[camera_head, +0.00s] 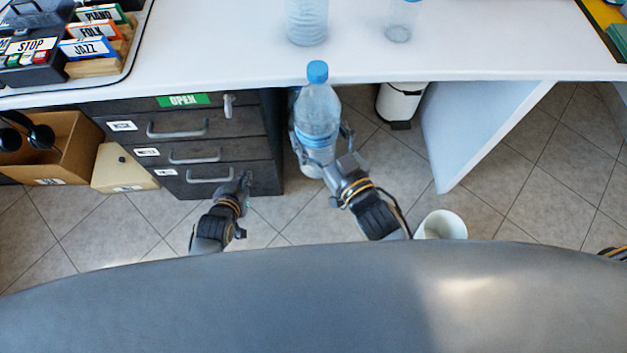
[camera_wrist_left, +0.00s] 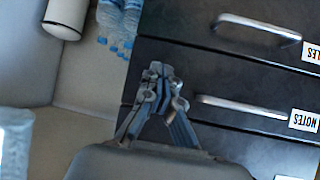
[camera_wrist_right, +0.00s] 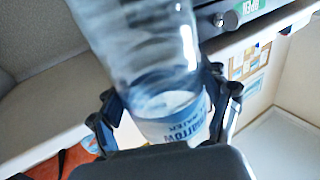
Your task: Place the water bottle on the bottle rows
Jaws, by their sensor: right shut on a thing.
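A clear water bottle (camera_head: 317,108) with a blue cap and blue label is upright in front of the white desk. My right gripper (camera_head: 319,138) is shut around its lower part. The right wrist view shows the same bottle (camera_wrist_right: 150,50) between the fingers, label low down. Part of a bottle (camera_wrist_left: 12,145) also shows at the left edge of the left wrist view. My left gripper (camera_head: 245,180) is empty, low in front of the dark drawers; its fingertips (camera_wrist_left: 158,72) are together. Several bottles (camera_wrist_left: 120,22) stand close together beside the drawer unit, mostly hidden in the head view.
The white desk (camera_head: 480,45) carries a bottle (camera_head: 306,22) and another clear container (camera_head: 401,22). The dark drawer unit (camera_head: 190,150) is at left, beside a cardboard box (camera_head: 75,150). A white bin (camera_head: 440,226) stands on the floor. A white desk panel (camera_head: 465,125) bounds the right.

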